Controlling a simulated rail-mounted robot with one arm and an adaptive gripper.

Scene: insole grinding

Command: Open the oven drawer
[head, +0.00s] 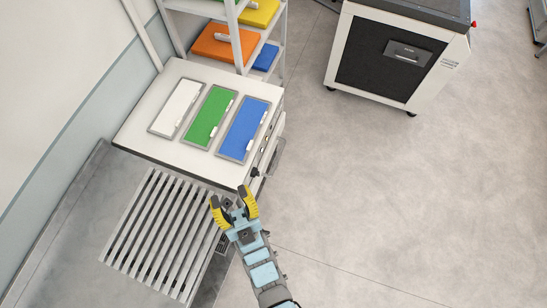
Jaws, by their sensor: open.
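The white cabinet (133,128), which appears to be the oven, stands against the wall at left centre in the head view. Its front faces right and is seen at a steep angle. A grey bar handle (277,156) sticks out from that front, with small controls beside it. I cannot make out a drawer gap, and the front looks shut. My gripper (231,197), with yellow-and-black fingers, is open and empty. In the picture it is just below the cabinet's near corner, apart from the handle.
White (177,107), green (210,117) and blue (243,128) panels lie on the cabinet top. A slatted grey rack (160,235) is left of my gripper. A shelf with an orange block (226,44) stands behind. A black-and-white machine (388,60) is at upper right. The floor on the right is clear.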

